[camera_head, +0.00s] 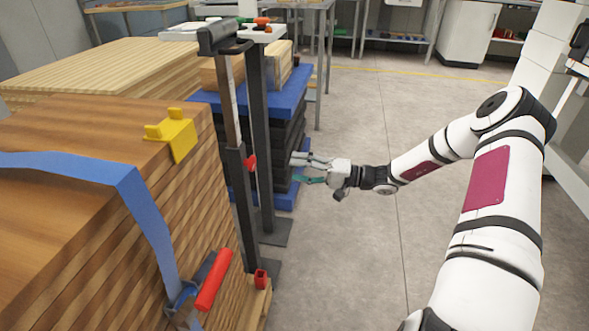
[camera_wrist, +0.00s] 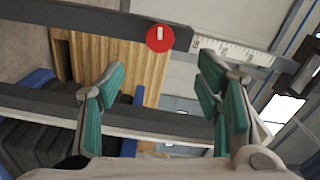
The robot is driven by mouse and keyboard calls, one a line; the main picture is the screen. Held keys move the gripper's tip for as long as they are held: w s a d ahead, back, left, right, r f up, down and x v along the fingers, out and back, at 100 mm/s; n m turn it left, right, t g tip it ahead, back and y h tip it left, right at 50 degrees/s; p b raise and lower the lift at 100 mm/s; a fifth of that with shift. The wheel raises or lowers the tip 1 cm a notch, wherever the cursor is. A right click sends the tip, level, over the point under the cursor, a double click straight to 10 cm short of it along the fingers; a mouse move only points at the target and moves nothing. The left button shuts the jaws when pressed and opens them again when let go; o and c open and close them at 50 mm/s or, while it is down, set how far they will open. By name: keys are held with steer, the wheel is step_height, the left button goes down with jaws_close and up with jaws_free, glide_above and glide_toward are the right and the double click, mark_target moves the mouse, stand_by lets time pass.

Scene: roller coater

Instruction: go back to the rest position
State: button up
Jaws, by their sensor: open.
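My gripper (camera_head: 308,170) is at the end of my outstretched arm, in the middle of the head view. It is close to the dark post stand (camera_head: 262,140) and the dark stack behind it. In the wrist view my gripper (camera_wrist: 165,105) shows its green-padded fingers wide apart. Nothing is held between them. Behind the fingers in the wrist view are a dark bar with a red knob (camera_wrist: 160,38), a scale strip (camera_wrist: 232,52) and a wooden block (camera_wrist: 145,65). Whether the fingers touch the stand cannot be told.
A tall stack of wooden boards (camera_head: 90,125) with a blue strap (camera_head: 150,215), a yellow corner piece (camera_head: 173,133) and a red handle (camera_head: 214,280) fills the left. A blue pallet (camera_head: 285,200) is under the dark stack. The floor (camera_head: 345,260) below my arm is clear.

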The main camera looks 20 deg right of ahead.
stand_by(0.3)
steer(key=s+a+r+n+g+h, duration=0.6)
steer(key=s+a+r+g, duration=0.65)
steer(key=s+a, duration=0.5)
steer(key=s+d+r+m+t+h, duration=0.1)
steer(key=s+d+r+h, duration=0.15)
steer(key=s, duration=0.65)
steer(key=s+d+r+h, duration=0.2)
steer(key=s+r+h, duration=0.1)
steer(key=s, duration=0.7)
steer(key=s+d+r+m+t+h, duration=0.1)
steer(key=s+d+r+h, duration=0.15)
steer(key=s, duration=0.65)
step_height(320, 180, up, 35)
steer(key=t+p, duration=0.4)
steer(key=p, duration=2.9)
steer(key=shift+w+f+n+h, duration=0.2)
steer(key=shift+w+n+h, duration=0.1)
steer(key=shift+n, duration=0.1)
